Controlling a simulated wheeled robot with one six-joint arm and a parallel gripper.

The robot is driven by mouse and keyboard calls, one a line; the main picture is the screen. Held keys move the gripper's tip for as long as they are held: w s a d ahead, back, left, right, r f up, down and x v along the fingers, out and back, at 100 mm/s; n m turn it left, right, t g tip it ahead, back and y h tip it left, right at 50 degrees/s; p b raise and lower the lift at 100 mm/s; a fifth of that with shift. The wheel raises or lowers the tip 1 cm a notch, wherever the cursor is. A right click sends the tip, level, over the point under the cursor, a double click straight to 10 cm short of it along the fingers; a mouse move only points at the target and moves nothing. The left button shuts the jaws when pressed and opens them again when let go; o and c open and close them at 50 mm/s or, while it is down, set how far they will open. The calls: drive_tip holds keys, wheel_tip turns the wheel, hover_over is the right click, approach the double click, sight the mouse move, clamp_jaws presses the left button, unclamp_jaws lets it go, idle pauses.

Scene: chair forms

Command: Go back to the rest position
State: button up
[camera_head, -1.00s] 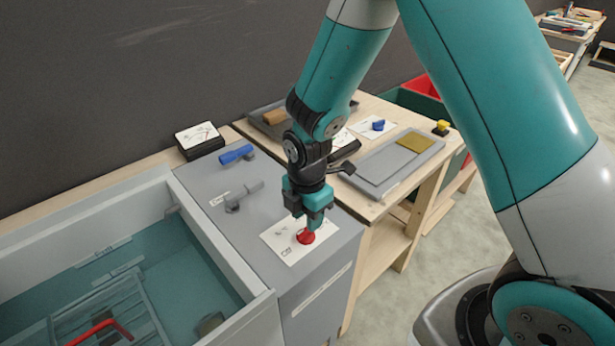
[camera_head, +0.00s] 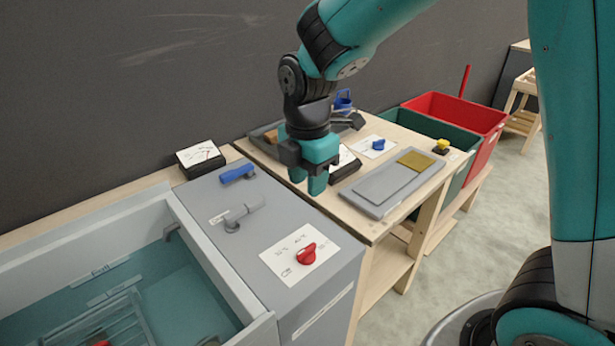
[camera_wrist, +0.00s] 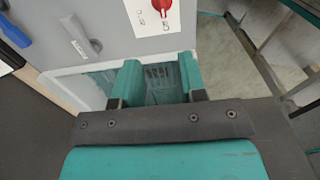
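My gripper (camera_head: 309,183) hangs in the air above the grey cabinet top in the head view, higher than the red knob and apart from it. In the wrist view my gripper (camera_wrist: 158,82) has its two teal fingers apart, with nothing between them. The red knob (camera_head: 306,254) sits on a white label plate near the cabinet's front right corner. It also shows at the top of the wrist view (camera_wrist: 161,4).
A grey lever (camera_head: 240,213) and a blue handle (camera_head: 237,173) are on the cabinet top (camera_head: 215,190). A teal basin (camera_head: 190,290) lies left. A wooden table (camera_head: 375,215) with a grey tray (camera_head: 390,188), and green and red bins (camera_head: 462,110), stand right.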

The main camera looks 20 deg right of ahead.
drive_tip(key=s+a+r+m+y, duration=0.2)
drive_tip(key=s+r+m, duration=0.1)
drive_tip(key=s+m, duration=0.4)
drive_tip(key=s+a+r+m+y, duration=0.2)
drive_tip(key=s+r+m, duration=0.2)
drive_tip(key=s+m, duration=0.3)
drive_tip(key=s, duration=0.5)
drive_tip(key=shift+s+a+r+m, duration=0.15)
drive_tip(key=shift+a+m, duration=0.25)
